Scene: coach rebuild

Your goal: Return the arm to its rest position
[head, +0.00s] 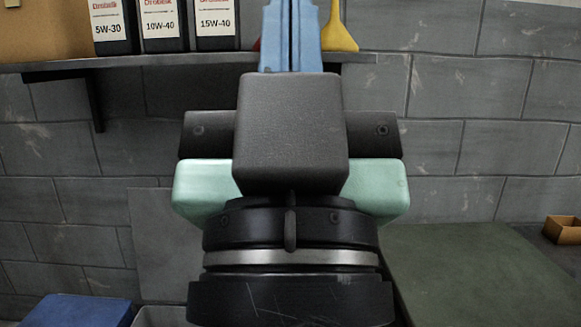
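My gripper (291,35) is seen from behind in the middle of the head view, pointing away from me toward the wall shelf. Its blue fingers rise above a dark block and stand close together, with only a narrow dark seam between them. I see nothing held between them. The mint-green and black body of my wrist fills the centre and hides the middle of the shelf and wall. The lower part of my arm runs out of the bottom of the view.
A shelf (150,62) holds oil containers labelled 5W-30 (110,27), 10W-40 (161,25) and 15W-40 (215,24), plus a yellow item (340,32). A green surface (480,270) lies lower right, with a small orange-brown box (562,230) beyond. A blue item (80,311) is lower left.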

